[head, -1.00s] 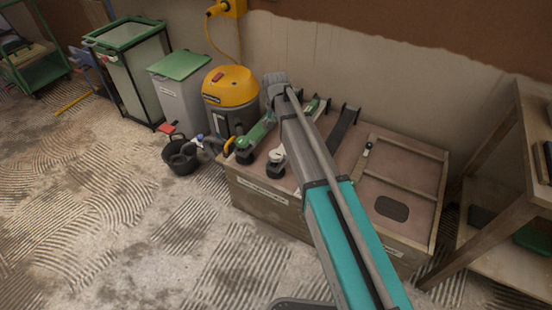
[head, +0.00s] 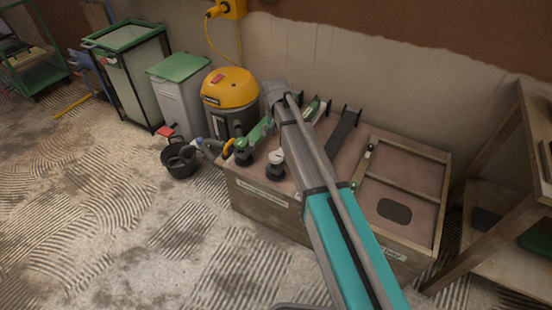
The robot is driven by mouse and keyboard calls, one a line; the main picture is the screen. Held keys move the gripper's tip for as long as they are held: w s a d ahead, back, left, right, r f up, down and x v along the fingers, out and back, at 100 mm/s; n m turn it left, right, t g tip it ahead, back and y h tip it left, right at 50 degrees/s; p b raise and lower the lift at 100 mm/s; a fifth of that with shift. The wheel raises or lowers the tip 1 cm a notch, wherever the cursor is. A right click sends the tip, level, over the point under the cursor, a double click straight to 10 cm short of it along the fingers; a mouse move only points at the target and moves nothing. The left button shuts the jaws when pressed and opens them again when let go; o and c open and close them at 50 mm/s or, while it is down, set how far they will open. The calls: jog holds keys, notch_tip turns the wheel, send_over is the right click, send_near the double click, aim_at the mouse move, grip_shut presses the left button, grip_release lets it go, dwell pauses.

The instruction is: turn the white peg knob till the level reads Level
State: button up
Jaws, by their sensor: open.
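A small white knob-like piece (head: 276,156) on a dark base stands near the front left of the wooden bench (head: 262,203). It is probably the white peg knob, but it is too small to tell how it is turned. My arm crosses the bench just right of it and hides part of the top. The arm's grey far end is above the back left of the bench; no gripper fingers can be made out. A narrow strip (head: 362,168), perhaps the level, lies along the frame's left bar, with a dark-and-white upper end and a green spot low down. Its reading cannot be made out.
Green-handled tools (head: 253,137) and dark brackets (head: 343,130) stand on the bench's left and back. A yellow vacuum (head: 230,90), a green-lidded bin (head: 180,95) and a black bucket (head: 180,160) stand left. Wooden shelving (head: 490,190) is right. The ridged floor in front is open.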

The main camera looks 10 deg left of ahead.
aim_at(276, 155)
jog(key=shift+f+b, duration=5.2)
jog(key=shift+f, duration=0.35)
jog(key=c, duration=1)
jog(key=shift+m, duration=0.5)
jog(key=m, duration=1.2)
jog(key=shift+s+d+m, duration=0.1)
jog(key=shift+m, duration=0.3)
